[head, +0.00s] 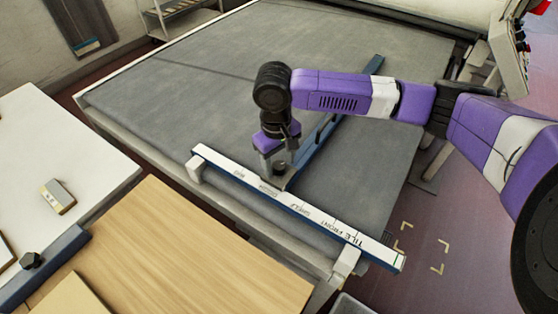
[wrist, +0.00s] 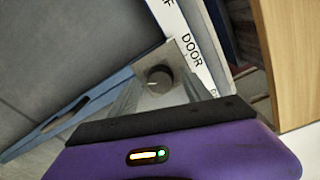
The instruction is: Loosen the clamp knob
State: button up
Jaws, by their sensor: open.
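The clamp knob (wrist: 160,79) is a round dark knob on a grey metal plate (wrist: 150,62), where a blue bar meets the white lettered rail. In the head view the knob (head: 281,169) shows just under my gripper (head: 277,164), partly hidden by it. My gripper points down over the plate with its jaws open. In the wrist view the grey fingers of my gripper (wrist: 160,90) lie on either side of the knob. I cannot tell whether they touch it.
The white rail (head: 310,215) runs along the front of the grey belt (head: 220,85). The blue bar (head: 328,128) crosses the belt away from it.

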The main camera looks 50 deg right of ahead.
grip_shut()
jog(key=shift+n, duration=0.5)
jog(key=n, duration=0.3)
jog(key=shift+n, duration=0.4)
jog(key=n+b, duration=0.1)
jog(key=n, duration=0.4)
jog(key=shift+n+t+b, duration=0.3)
jog(key=n+b, duration=0.3)
jog(key=n, duration=0.3)
jog(key=shift+d+f, duration=0.1)
jog(key=shift+d, duration=0.05)
jog(key=shift+n+y+b, duration=0.3)
jog(key=shift+n+b, duration=0.8)
jog(key=shift+n, duration=1.3)
